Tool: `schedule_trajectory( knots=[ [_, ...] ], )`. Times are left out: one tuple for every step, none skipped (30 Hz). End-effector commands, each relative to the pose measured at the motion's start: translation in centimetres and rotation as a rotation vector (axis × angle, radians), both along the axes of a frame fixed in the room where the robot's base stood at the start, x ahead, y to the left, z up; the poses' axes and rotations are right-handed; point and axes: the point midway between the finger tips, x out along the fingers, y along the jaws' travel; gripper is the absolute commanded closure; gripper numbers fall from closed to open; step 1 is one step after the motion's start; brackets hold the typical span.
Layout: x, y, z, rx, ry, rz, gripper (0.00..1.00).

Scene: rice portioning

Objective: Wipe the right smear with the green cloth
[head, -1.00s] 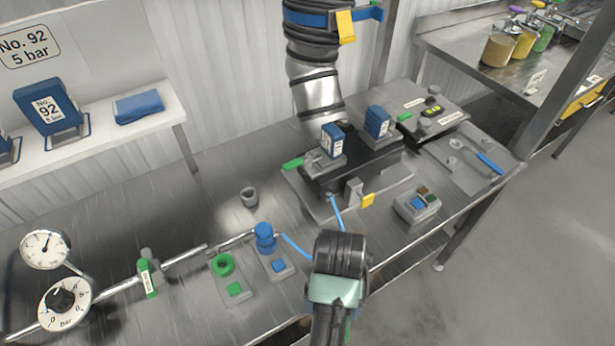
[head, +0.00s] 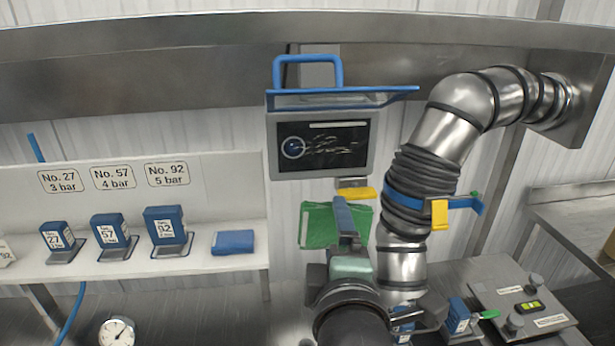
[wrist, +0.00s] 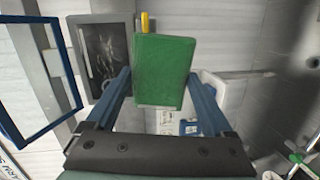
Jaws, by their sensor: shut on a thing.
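The green cloth (head: 319,226) hangs upright in front of the white wall. It also shows between my two blue fingers in the wrist view (wrist: 164,72). My gripper (head: 345,217) is shut on it; a finger hides part of the cloth in the head view. Above and left of the cloth is a dark panel (head: 350,162) in a grey frame. Whitish streaks (head: 335,147) lie across its middle and right, beside a blue ring at left. The panel and streaks also show in the wrist view (wrist: 107,55). I cannot tell separate smears apart.
A blue-framed flap (head: 335,98) juts out above the panel. A yellow tab (head: 355,193) sits just below it. A steel duct (head: 405,205) with a blue band stands close on the right. A white shelf (head: 225,270) with blue canisters and a folded blue cloth (head: 233,242) is at left.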

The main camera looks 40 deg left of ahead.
Motion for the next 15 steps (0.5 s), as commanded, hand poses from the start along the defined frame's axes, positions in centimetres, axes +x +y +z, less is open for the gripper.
schedule_trajectory(
  knots=[
    [-0.7,0.7,2.6,0.030,-0.036,0.041,0.58],
    [-1.1,1.0,3.7,0.045,-0.051,0.060,0.58],
    [-1.6,1.4,4.8,0.062,-0.066,0.081,0.58],
    [-1.9,1.6,5.6,0.074,-0.077,0.096,0.58],
    [-2.2,1.8,6.3,0.083,-0.086,0.106,0.58],
    [-2.6,2.0,7.0,0.092,-0.094,0.115,0.58],
    [-2.7,2.1,7.4,0.099,-0.099,0.120,0.58],
    [-2.9,2.2,7.7,0.104,-0.102,0.126,0.58],
    [-3.0,2.3,8.0,0.108,-0.106,0.130,0.58],
    [-3.1,2.4,8.1,0.111,-0.108,0.133,0.58],
    [-3.1,2.5,8.2,0.113,-0.108,0.134,0.58],
    [-3.0,2.7,8.3,0.114,-0.109,0.135,0.58],
    [-2.9,2.8,8.3,0.114,-0.108,0.136,0.58],
    [-2.7,3.0,8.3,0.114,-0.108,0.136,0.58],
    [-2.5,3.2,8.3,0.114,-0.107,0.135,0.58]
  ],
)
